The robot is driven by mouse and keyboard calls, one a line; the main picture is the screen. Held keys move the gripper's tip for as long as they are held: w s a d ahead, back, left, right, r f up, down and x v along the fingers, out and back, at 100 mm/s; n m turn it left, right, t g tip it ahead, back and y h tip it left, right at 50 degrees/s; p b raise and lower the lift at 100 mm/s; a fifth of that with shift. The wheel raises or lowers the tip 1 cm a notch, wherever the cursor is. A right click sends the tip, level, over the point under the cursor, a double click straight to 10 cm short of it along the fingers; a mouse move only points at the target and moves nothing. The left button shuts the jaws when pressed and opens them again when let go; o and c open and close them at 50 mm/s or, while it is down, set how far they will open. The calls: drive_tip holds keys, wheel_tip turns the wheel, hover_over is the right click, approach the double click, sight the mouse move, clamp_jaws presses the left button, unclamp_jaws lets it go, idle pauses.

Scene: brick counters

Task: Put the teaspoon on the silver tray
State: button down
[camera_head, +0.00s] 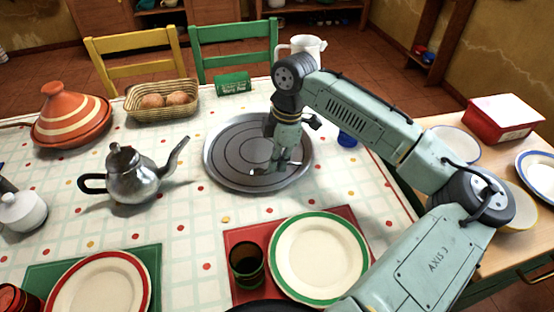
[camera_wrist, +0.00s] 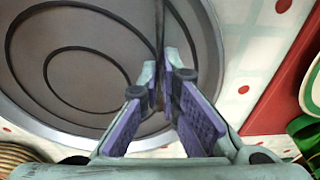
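The silver tray (camera_head: 222,171) is a round grey metal disc with ring grooves, lying on the checked tablecloth. It also fills much of the wrist view (camera_wrist: 50,75). My gripper (camera_head: 281,166) points down over the right front part of the tray. Its purple-padded fingers (camera_wrist: 160,108) are close together in the wrist view, with a thin dark metal strip, seemingly the teaspoon (camera_wrist: 159,38), between them. In the head view a small shiny end of the teaspoon (camera_head: 258,171) shows left of the fingertips. Whether it touches the tray I cannot tell.
A metal teapot (camera_head: 134,178) stands left of the tray. A bread basket (camera_head: 163,111) and orange tagine (camera_head: 71,119) are behind it. A green-rimmed plate (camera_head: 318,257) and dark glass (camera_head: 247,264) lie in front. A blue cup (camera_head: 347,139) and white jug (camera_head: 306,45) are near my arm.

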drive_tip(key=shift+f, duration=0.1)
drive_tip(key=c, duration=1.8)
unclamp_jaws()
wheel_tip(320, 180, up, 12)
drive_tip(key=d+b, duration=0.1)
drive_tip(key=b, duration=0.1)
drive_tip(key=shift+w+d, duration=0.2)
drive_tip(key=shift+d, duration=0.15)
